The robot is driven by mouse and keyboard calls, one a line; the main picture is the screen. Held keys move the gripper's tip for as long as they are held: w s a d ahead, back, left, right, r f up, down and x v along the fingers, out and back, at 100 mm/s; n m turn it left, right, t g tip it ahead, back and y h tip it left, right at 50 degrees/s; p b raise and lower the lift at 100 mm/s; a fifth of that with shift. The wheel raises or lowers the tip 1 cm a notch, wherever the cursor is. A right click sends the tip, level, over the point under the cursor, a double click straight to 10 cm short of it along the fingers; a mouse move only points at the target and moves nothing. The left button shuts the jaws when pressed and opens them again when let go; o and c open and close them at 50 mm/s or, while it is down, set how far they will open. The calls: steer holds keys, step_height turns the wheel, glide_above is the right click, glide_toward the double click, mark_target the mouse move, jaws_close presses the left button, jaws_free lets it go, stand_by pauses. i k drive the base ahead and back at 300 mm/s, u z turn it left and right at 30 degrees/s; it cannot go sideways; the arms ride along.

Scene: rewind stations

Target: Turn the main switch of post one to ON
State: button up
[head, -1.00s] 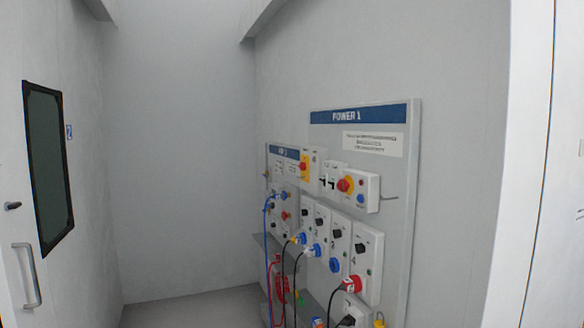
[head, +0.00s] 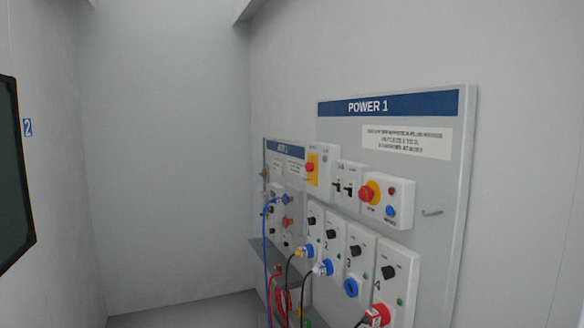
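The panel headed POWER 1 (head: 445,150) stands against the wall right of centre. A white box with a yellow plate and a red knob (head: 311,167) sits at its upper left and looks like the main switch. Its handle position and lettering are too small to read. To its right is a box with two small black toggles (head: 343,187). Further right is a white box with a red mushroom button on yellow (head: 369,193), a small red button and a blue one. My gripper is not in view.
Below are several numbered socket boxes with black knobs (head: 389,272), some with plugs and hanging cables. A second panel with a blue header (head: 285,149) stands farther left. A dark door window (head: 12,180) is at far left. A hook (head: 432,212) sticks out at right.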

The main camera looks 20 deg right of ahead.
mark_target(309, 167)
steer(key=u, duration=0.3)
steer(key=i, duration=0.7)
steer(key=u, duration=1.05)
steer(key=i, duration=0.8)
steer(key=u, duration=0.45)
